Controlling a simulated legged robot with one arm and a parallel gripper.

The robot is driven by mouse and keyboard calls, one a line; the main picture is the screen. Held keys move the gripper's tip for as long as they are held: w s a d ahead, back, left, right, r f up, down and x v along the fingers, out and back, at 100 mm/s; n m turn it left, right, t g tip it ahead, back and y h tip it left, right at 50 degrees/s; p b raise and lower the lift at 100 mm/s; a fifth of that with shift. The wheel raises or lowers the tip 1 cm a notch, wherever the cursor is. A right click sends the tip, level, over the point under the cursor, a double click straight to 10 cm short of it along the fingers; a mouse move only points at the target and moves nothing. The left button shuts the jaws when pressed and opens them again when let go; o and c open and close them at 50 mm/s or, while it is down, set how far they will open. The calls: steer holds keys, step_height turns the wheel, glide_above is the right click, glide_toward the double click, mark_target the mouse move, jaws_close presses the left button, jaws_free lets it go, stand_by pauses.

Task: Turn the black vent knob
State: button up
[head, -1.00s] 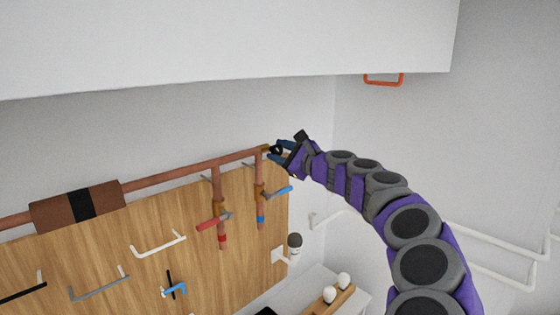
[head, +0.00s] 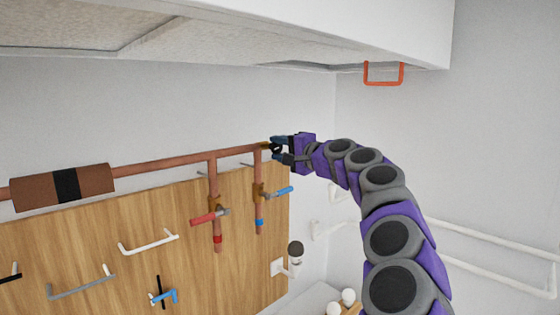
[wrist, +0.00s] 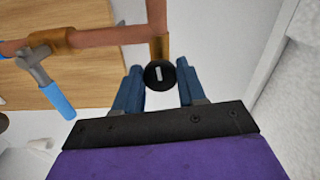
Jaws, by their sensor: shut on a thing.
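The black vent knob (wrist: 160,74) is round with a white mark and sits at the end of a brass fitting (wrist: 158,46) on the copper pipe. My gripper (wrist: 160,84) has one blue finger on each side of the knob and is shut on it. In the head view my gripper (head: 280,148) is at the right end of the horizontal copper pipe (head: 165,165). The knob is small and partly hidden by the fingers there. The white mark runs roughly upright, tilted slightly, in the wrist view.
A blue-handled valve (head: 278,192) and a red-handled valve (head: 208,217) hang on the pipes just below. A wooden board (head: 90,255) with several handles is behind. A white overhang (head: 300,30) with an orange handle (head: 383,74) is above. Open space lies right of the arm.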

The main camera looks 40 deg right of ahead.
steer(key=n+b, duration=0.1)
steer(key=n, duration=0.1)
steer(key=f+n+b, duration=0.1)
steer(key=n+b, duration=0.1)
steer(key=shift+w+n, duration=0.1)
steer(key=shift+n, duration=0.2)
steer(key=n+b, duration=0.1)
steer(key=n, duration=0.3)
steer(key=shift+b, duration=0.4)
steer(key=shift+r+n, duration=0.1)
steer(key=shift+n, duration=0.8)
steer(key=shift+r, duration=0.1)
steer(key=o, duration=1)
steer(key=shift+d, duration=0.15)
steer(key=shift+s, duration=0.2)
steer(key=shift+s+b, duration=0.2)
steer(key=shift+b, duration=0.15)
steer(key=s+b, duration=0.1)
steer(key=s, duration=0.4)
steer(key=s+d, duration=0.1)
steer(key=s, duration=0.5)
steer(key=s+b, duration=0.1)
steer(key=s, duration=0.4)
steer(key=shift+s+d+b, duration=0.3)
steer(key=shift+s+b, duration=0.05)
